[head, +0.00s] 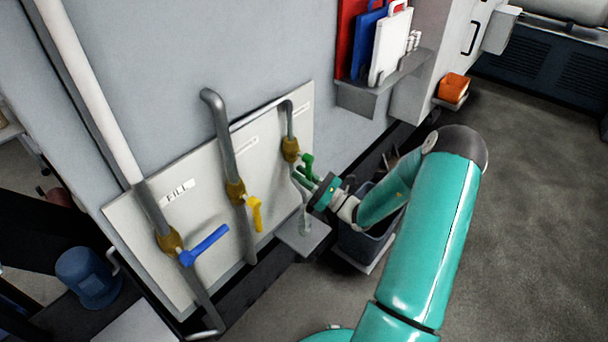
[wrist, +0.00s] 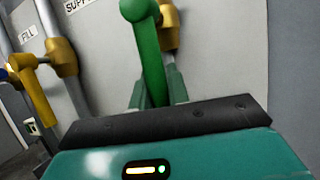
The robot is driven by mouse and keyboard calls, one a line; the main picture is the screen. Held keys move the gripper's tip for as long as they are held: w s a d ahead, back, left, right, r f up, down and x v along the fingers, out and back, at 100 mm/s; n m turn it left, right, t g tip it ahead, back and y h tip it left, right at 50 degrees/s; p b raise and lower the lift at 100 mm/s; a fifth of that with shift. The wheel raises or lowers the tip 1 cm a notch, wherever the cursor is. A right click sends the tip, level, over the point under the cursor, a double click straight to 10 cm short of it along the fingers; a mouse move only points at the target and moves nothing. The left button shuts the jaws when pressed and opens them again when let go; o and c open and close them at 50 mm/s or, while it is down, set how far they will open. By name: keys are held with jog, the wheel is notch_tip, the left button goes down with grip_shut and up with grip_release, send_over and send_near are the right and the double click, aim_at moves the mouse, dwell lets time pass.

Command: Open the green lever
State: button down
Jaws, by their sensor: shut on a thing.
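The green lever (head: 307,161) sits on the brass valve (head: 290,149) of the rightmost pipe on the white wall panel. My gripper (head: 308,178) reaches it from the right in the head view. In the wrist view the green lever (wrist: 150,50) runs down from its hub to between the two fingers of my gripper (wrist: 157,90). The fingers are shut on its lower end. The very end of the lever is hidden behind the gripper body.
A yellow lever (head: 255,213) and a blue lever (head: 205,245) stand on pipes to the left. A small grey ledge (head: 303,236) juts out below the green lever's pipe. A dark bin (head: 362,243) stands under my arm. Open floor (head: 530,210) lies to the right.

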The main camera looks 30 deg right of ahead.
dwell(0.3)
jog(key=c, duration=1.3)
grip_release()
jog(key=shift+c, duration=0.2)
jog(key=shift+s, duration=0.1)
jog(key=v, duration=1.3)
jog(key=shift+s+d+f, duration=0.15)
jog(key=shift+s+d, duration=0.1)
